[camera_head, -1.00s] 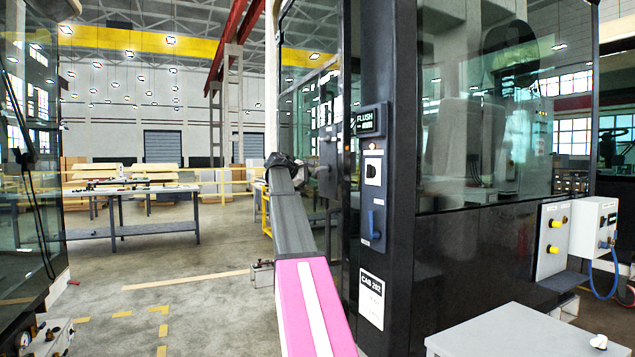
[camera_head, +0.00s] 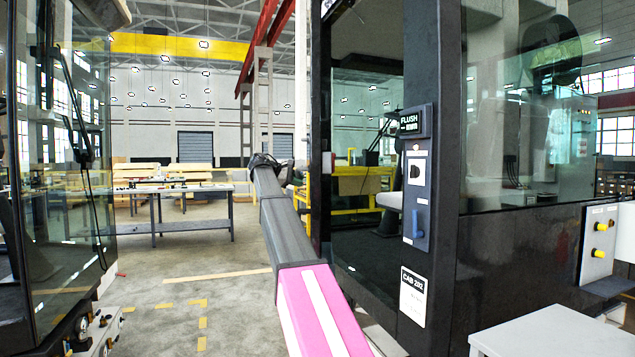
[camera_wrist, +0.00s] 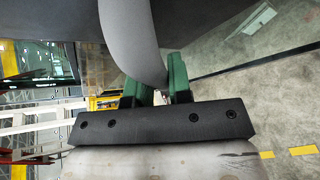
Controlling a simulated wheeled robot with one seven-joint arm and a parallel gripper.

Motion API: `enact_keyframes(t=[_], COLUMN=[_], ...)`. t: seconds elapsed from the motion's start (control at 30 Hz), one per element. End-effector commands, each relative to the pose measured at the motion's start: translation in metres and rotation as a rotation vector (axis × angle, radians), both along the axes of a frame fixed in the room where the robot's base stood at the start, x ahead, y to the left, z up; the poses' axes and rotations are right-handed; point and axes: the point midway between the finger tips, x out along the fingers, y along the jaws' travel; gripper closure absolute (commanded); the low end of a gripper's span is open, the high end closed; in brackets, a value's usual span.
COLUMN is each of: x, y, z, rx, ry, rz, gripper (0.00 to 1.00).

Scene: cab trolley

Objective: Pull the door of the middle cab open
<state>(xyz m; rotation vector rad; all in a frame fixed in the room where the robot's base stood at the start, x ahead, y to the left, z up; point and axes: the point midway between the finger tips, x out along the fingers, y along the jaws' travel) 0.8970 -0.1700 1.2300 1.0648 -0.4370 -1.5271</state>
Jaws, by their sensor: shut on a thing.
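The middle cab (camera_head: 432,170) is dark, with a plate reading CAB 202, and stands right of centre in the head view. Its door (camera_head: 318,130) shows nearly edge-on as a dark upright frame, swung out from the cab post. Through the doorway, part of the seat and interior shows. My gripper (camera_wrist: 157,84) has green fingers, shut on the grey curved door handle (camera_wrist: 135,38) in the wrist view. In the head view my arm reaches up to the door's left side, and the fingers are too small to tell there.
Another glazed cab (camera_head: 55,180) stands at the left. A workbench (camera_head: 165,191) is behind, with open concrete floor between. A grey box-like surface (camera_head: 550,330) sits at the lower right, close to the cab. A yellow-railed frame (camera_head: 365,180) shows through the doorway.

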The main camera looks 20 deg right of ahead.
Motion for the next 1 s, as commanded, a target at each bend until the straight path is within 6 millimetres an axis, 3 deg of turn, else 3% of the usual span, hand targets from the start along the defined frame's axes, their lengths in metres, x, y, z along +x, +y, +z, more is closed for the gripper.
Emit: enact_keyframes(t=[0.03, 0.1, 0.23, 0.4, 0.67, 0.7, 0.77, 1.0], x=[0.014, 0.023, 0.034, 0.037, 0.036, 0.036, 0.036, 0.035], y=[0.016, 0.033, 0.056, 0.066, 0.066, 0.065, 0.066, 0.066], z=[0.003, 0.003, 0.003, 0.003, 0.003, 0.003, 0.003, 0.001], rx=[-0.001, -0.002, -0.004, -0.005, -0.007, -0.007, -0.006, -0.004], ry=[0.003, 0.003, 0.003, 0.002, 0.002, 0.002, 0.002, 0.002], rz=[0.011, 0.012, 0.009, 0.005, 0.001, 0.001, 0.001, 0.001], gripper=[1.0, 1.0, 1.0, 1.0, 1.0, 0.74, 0.56, 0.56])
